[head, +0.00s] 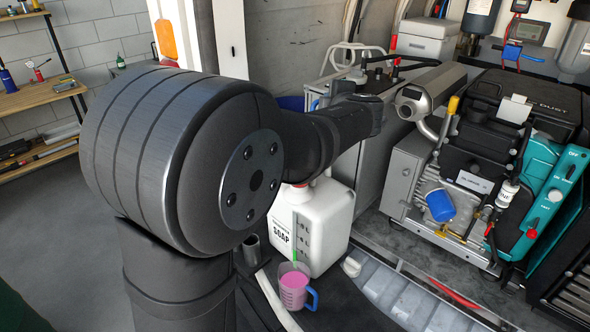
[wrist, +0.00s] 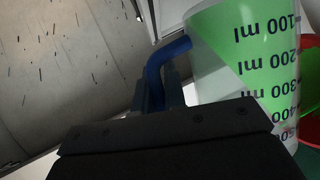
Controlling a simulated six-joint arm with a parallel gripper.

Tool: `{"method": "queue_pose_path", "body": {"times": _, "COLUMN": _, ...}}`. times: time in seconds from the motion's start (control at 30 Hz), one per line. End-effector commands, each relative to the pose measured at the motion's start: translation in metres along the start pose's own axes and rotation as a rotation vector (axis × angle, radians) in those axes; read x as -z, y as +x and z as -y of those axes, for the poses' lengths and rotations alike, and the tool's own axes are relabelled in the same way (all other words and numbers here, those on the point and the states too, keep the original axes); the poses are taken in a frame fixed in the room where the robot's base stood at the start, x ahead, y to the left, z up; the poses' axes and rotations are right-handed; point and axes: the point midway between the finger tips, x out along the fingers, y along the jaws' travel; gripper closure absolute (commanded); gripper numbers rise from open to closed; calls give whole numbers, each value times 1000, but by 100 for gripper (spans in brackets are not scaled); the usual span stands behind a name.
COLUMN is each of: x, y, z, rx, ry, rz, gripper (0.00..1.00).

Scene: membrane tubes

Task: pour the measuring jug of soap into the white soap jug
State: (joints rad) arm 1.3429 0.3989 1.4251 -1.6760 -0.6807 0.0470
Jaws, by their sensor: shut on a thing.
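In the wrist view, my gripper (wrist: 163,92) is shut on the blue handle (wrist: 160,65) of a clear measuring jug (wrist: 212,82). Green liquid is in the jug, and its edge slants across the black millilitre marks, so the jug looks tilted. The head view hides my gripper and this jug behind my arm. The white soap jug (head: 325,222), labelled SOAP, stands upright below my forearm in the head view. Whether liquid is flowing cannot be seen.
Another measuring jug (head: 293,288), with pink liquid and a blue handle, stands in front of the soap jug. A white cap-like piece (head: 351,267) lies to its right. Grey machinery with teal panels (head: 545,195) fills the right side. A wooden bench (head: 40,95) is far left.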

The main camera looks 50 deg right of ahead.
Motion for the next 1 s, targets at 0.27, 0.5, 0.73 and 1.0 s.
{"method": "queue_pose_path", "body": {"times": 0.27, "x": 4, "y": -2, "z": -2, "rx": -11, "ry": -23, "rz": 4, "gripper": 100}}
{"method": "queue_pose_path", "body": {"times": 0.5, "x": 6, "y": -3, "z": -3, "rx": -19, "ry": -43, "rz": 9, "gripper": 100}}
{"method": "queue_pose_path", "body": {"times": 0.73, "x": 9, "y": -5, "z": -4, "rx": -27, "ry": -61, "rz": 13, "gripper": 100}}
{"method": "queue_pose_path", "body": {"times": 1.0, "x": 12, "y": -6, "z": -5, "rx": -36, "ry": -86, "rz": 18, "gripper": 100}}
